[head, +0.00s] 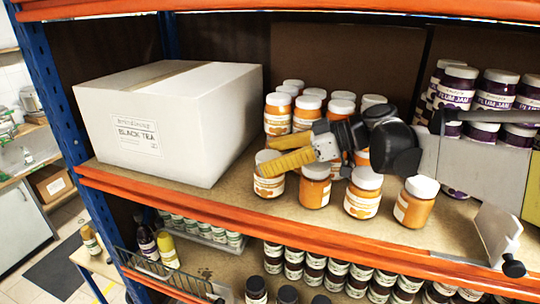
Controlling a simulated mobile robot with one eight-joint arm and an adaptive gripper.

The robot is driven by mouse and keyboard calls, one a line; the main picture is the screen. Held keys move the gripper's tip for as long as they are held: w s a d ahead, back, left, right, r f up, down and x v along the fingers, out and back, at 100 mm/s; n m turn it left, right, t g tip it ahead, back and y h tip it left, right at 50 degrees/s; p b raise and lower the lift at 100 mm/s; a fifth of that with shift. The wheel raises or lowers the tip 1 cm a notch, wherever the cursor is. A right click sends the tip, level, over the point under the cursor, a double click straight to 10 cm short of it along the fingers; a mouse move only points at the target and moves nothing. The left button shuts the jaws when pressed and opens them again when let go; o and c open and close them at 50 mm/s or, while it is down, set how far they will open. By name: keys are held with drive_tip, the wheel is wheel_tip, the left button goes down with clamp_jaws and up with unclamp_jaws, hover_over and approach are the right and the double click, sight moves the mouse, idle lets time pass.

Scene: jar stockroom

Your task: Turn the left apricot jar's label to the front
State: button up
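The left apricot jar (268,186) stands upright at the left end of the front row, orange with a white lid. Part of its pale label shows low on the side towards me. My gripper (264,155) reaches in from the right, its two yellow fingers pointing left at this jar's lid. One finger is nearer the shelf front and partly covers the jar's top; the other is farther back. Part of the lid shows between them. I cannot tell whether they touch it. A second apricot jar (315,188) stands just right, under the gripper.
Two more apricot jars (362,195) (416,204) stand right along the front. Several apricot jars (278,117) crowd behind. A white Black Tea box (165,120) stands left. Plum jam jars (457,88) stand right. The orange shelf edge (230,217) runs in front; bare shelf lies left of the jars.

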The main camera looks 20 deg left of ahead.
wheel_tip(320, 180, up, 10)
drive_tip(key=shift+r, duration=0.1)
idle(0.6)
